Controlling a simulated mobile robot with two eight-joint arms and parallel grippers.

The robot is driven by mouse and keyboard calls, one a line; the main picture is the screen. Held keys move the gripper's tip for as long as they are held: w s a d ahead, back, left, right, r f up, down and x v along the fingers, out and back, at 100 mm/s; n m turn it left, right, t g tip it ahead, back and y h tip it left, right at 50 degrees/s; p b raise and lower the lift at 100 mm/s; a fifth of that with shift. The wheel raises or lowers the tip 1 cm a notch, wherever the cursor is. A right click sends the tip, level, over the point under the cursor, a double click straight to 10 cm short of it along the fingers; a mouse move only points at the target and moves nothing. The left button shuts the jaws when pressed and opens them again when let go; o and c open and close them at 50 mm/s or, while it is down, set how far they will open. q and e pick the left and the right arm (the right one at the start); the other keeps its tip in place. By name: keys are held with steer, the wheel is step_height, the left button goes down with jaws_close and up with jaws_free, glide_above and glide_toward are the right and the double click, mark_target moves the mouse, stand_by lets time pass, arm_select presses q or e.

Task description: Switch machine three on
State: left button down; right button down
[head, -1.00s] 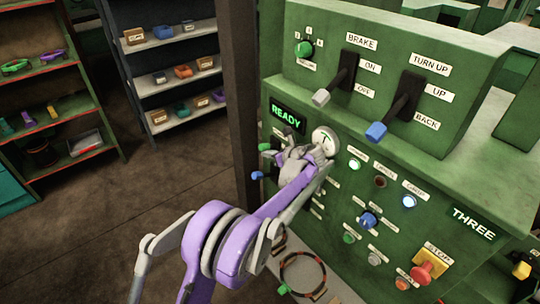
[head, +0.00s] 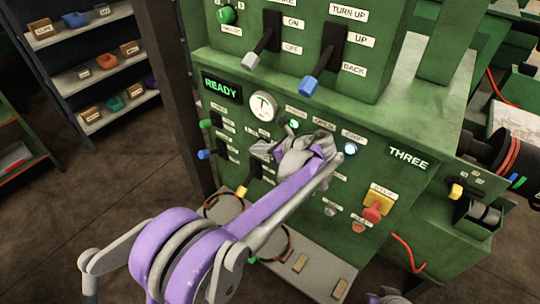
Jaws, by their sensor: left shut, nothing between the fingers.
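Machine three is a green cabinet with a THREE plate (head: 408,157) and a lit green READY display (head: 221,87). A round gauge (head: 263,105) sits beside the display. A green lamp (head: 293,124) and a bright blue-white lamp (head: 350,149) show on the panel. My left gripper (head: 318,150) is shut and empty in front of the panel between these lamps; I cannot tell if it touches. It hides the middle lamp and the controls behind it. The grey-ended brake lever (head: 262,45) and blue-ended turn-up lever (head: 322,70) stick out above. My right gripper does not show clearly.
A red stop button (head: 374,211) on a yellow base is at the panel's lower right. Small blue (head: 206,154) and yellow (head: 243,190) handles are at the left.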

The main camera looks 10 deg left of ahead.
arm_select(q)
steer(key=d, duration=0.1)
steer(key=s+d, duration=0.1)
steer(key=d, duration=0.2)
steer(key=shift+s, duration=0.25)
steer(key=shift+a, duration=0.1)
steer(key=s+a+r+n+g+h+p, duration=0.1)
steer(key=s+a+n+h+p, duration=0.35)
steer(key=s+n, duration=0.8)
steer(key=s+f+n+t+h+p, duration=0.1)
steer(key=s+f+n+t+h, duration=0.1)
steer(key=s+n+h, duration=0.4)
steer(key=s+f+n, duration=0.1)
steer(key=s+n, duration=0.3)
steer(key=s, duration=0.6)
steer(key=shift+s+d+h, duration=0.3)
steer(key=shift+d+h, duration=0.05)
